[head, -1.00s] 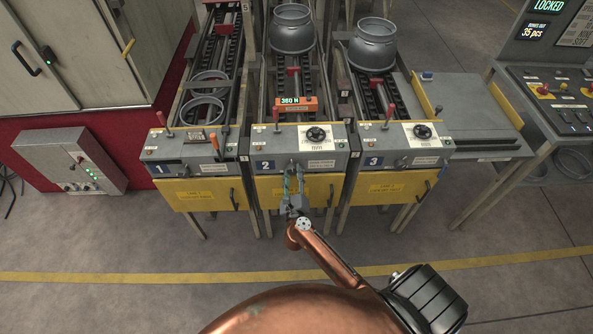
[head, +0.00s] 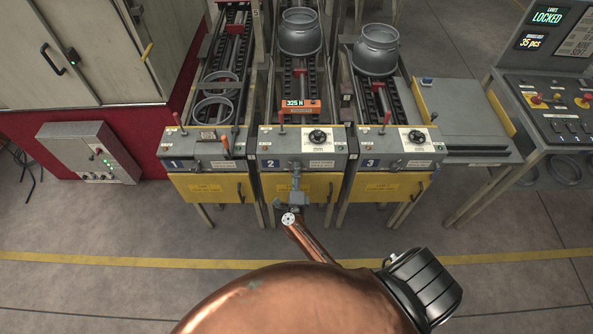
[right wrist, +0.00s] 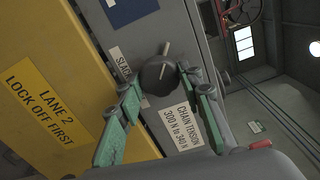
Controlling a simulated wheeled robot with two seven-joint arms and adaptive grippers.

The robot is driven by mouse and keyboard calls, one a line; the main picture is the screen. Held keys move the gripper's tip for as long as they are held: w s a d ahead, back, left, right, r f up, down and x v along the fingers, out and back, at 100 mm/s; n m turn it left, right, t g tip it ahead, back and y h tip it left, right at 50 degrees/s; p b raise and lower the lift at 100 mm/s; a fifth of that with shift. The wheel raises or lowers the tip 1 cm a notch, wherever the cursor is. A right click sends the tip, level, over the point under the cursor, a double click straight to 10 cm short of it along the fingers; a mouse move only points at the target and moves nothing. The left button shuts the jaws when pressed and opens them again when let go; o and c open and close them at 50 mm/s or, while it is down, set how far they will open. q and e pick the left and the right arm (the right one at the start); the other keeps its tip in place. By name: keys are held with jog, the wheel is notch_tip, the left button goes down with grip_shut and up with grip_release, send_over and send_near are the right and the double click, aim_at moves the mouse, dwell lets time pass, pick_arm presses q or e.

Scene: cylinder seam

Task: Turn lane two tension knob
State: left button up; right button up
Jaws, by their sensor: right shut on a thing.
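The lane two tension knob is a round dark knob (right wrist: 157,75) with a pale pointer line, on the grey front panel (head: 325,154) of lane 2. A label beside it reads "CHAIN TENSION 300 N to 340 N" (right wrist: 182,128). My right gripper (head: 296,169) reaches the panel. In the right wrist view its green-padded fingers (right wrist: 160,84) are shut on the knob from both sides. The orange lane two display (head: 298,104) reads 325 N. In the head view the fingers mostly hide the knob. My left gripper is not in view.
A yellow panel (head: 325,187) marked "LANE 2 LOCK OFF FIRST" lies below the knob. A black handwheel (head: 318,137) and a red-topped lever (head: 281,119) stand above. Lanes 1 and 3 flank closely. The floor in front is clear.

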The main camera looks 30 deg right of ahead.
jog(key=shift+n, duration=0.5)
jog(key=o, duration=1.2)
jog(key=shift+c, duration=0.2)
jog(key=v, duration=0.7)
jog(key=shift+s+a+p, duration=0.2)
jog(key=shift+p, duration=0.1)
